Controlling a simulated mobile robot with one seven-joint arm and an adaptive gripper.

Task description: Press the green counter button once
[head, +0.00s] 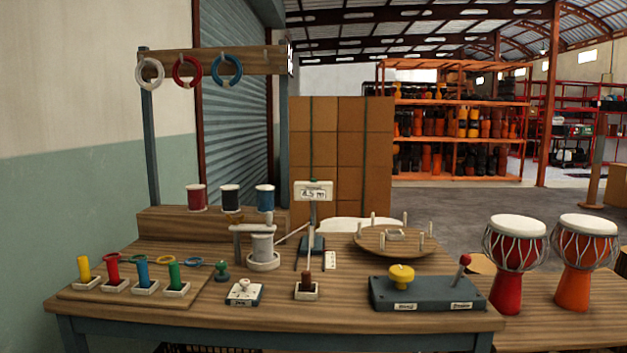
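A small dark green knob (222,269) stands on the workbench (400,334), left of the grey spool on its stand; I cannot read a label on it. It looks like the green button, but I cannot tell if it is the counter button. A white display (314,190) on a post reads about 4.5 m, behind the middle of the bench. A small grey box with a white knob (243,292) sits just in front of the green knob. My gripper is not in view.
Yellow, red, blue and green pegs (173,275) stand in white bases at the left. A grey spool (263,248), a dark red peg (306,283) and a grey box (427,295) with yellow knob and red lever are nearby. Two drums (515,250) stand at the right.

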